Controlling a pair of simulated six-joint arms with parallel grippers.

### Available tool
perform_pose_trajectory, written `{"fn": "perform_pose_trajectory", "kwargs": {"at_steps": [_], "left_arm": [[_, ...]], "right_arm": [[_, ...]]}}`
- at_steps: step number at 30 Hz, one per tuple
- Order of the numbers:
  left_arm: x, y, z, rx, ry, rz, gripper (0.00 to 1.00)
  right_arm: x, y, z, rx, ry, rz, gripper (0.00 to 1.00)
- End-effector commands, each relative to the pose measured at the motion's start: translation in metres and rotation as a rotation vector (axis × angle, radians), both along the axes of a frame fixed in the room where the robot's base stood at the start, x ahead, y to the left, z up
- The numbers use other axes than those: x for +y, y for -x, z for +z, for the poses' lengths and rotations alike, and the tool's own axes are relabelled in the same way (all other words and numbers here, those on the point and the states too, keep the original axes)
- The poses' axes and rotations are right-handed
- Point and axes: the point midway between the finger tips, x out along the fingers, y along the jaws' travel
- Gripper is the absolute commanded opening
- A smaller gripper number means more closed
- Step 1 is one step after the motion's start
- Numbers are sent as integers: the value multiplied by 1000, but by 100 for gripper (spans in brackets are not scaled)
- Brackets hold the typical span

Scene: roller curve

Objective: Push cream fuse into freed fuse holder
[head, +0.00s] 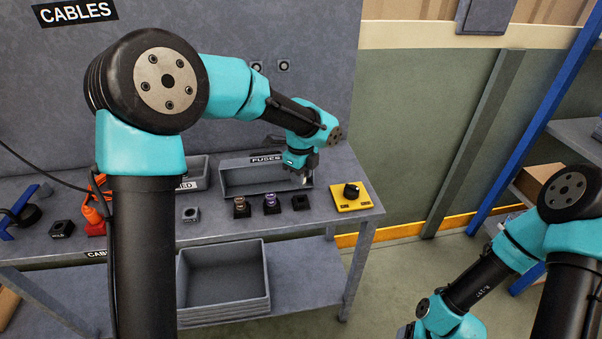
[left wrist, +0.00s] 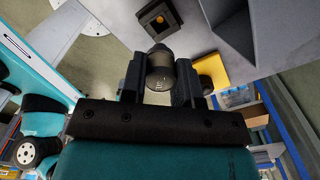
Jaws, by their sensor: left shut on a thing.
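My left gripper (head: 303,178) hangs at the front of the fuses bin, above the bench. In the left wrist view its two fingers (left wrist: 160,85) are shut on a fuse (left wrist: 159,72), a dark grey cylinder with a pale round end face. Its cream colour is hard to make out. The empty fuse holder (head: 300,202) is a black block on the bench, just below the gripper. Its square opening also shows in the left wrist view (left wrist: 158,18), apart from the fuse. My right gripper is barely visible at the bottom edge; its fingers cannot be made out.
Holders with a brownish fuse (head: 241,207) and a purple fuse (head: 271,204) stand left of the empty one. A yellow base with a black knob (head: 351,197) is to the right. The grey fuses bin (head: 240,182) stands behind. A grey crate (head: 222,300) sits on the lower shelf.

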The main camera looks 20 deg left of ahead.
Motion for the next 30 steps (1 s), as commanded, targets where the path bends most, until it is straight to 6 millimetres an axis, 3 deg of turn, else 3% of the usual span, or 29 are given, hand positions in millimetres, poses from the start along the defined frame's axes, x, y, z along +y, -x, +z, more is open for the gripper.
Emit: {"fn": "perform_pose_trajectory", "kwargs": {"at_steps": [18,30], "left_arm": [[0,0,-44,0,0,0,5],[0,0,-52,0,0,1,5]], "right_arm": [[0,0,0,0,0,0,77],[0,0,0,0,0,0,77]]}}
